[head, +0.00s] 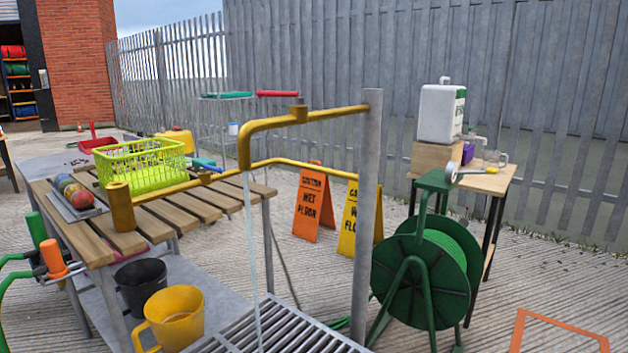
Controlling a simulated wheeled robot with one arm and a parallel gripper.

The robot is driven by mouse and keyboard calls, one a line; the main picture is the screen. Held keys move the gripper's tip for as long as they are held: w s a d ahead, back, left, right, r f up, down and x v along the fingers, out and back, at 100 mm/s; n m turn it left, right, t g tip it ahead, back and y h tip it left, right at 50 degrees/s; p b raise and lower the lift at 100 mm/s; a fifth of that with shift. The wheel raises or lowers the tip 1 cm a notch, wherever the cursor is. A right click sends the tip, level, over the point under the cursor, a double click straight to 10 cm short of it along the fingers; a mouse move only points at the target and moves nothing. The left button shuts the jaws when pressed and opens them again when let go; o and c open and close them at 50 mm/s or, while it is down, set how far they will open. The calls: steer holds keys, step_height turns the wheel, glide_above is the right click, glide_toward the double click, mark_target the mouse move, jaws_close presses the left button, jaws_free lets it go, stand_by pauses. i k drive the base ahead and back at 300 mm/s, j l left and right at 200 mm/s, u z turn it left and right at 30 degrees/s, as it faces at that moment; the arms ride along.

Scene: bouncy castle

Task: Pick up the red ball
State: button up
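Several small coloured balls sit in a row in a grey tray (57,205) on the left end of the slatted wooden table. The ball nearest me in the row looks red (82,200). The balls behind it show mixed colours and are too small to tell apart clearly. My gripper is not in view.
The slatted table (190,208) also holds a lime basket (140,168). A yellow pipe (300,115) on a grey post (367,200) stands in front. A black bucket (141,286), yellow jug (176,318), green hose reel (427,270) and wet-floor signs (313,205) stand around.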

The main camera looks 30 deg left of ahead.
mark_target(81, 199)
steer(key=k+j+u, duration=0.1)
steer(key=j, duration=0.4)
steer(key=k+j, duration=0.1)
steer(key=j, duration=0.4)
steer(key=k+j+u, duration=0.15)
steer(key=j, duration=0.35)
steer(key=j+u, duration=0.1)
steer(key=j, duration=0.4)
